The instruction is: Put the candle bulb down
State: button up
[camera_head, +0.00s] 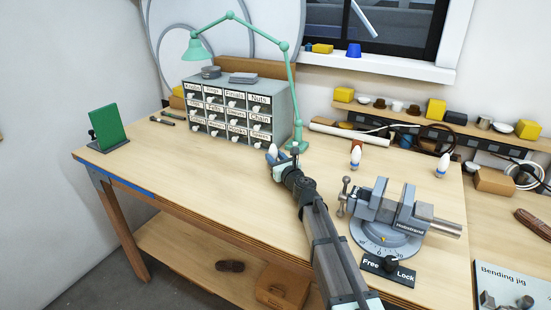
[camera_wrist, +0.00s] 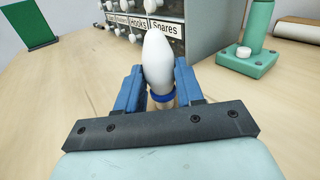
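A white candle bulb (camera_wrist: 158,62) with a blue band near its base stands upright between the two blue fingers of my gripper (camera_wrist: 160,92) in the wrist view. The fingers sit close on both sides of it, and my gripper looks shut on it. Its lower end is hidden by the gripper. In the head view the bulb (camera_head: 272,151) shows at the tip of my gripper (camera_head: 276,162), in front of the drawer cabinet. I cannot tell whether its base touches the workbench (camera_head: 200,180). Two similar bulbs stand upright further right, one (camera_head: 355,157) behind the vise and another (camera_head: 442,166).
The labelled drawer cabinet (camera_head: 190,104) stands behind the bulb, with the green lamp's base (camera_head: 297,147) right of it. The vise (camera_head: 395,212) on its round base stands right of my arm. A green panel (camera_head: 107,127) stands far left. Bench left of my gripper is clear.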

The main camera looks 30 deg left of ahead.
jog(key=o, duration=0.4)
jog(key=shift+r, duration=0.1)
jog(key=v, duration=1.1)
jog(key=shift+a, duration=0.1)
jog(key=shift+o, duration=0.6)
jog(key=shift+s+d, duration=0.3)
jog(key=shift+d, duration=0.2)
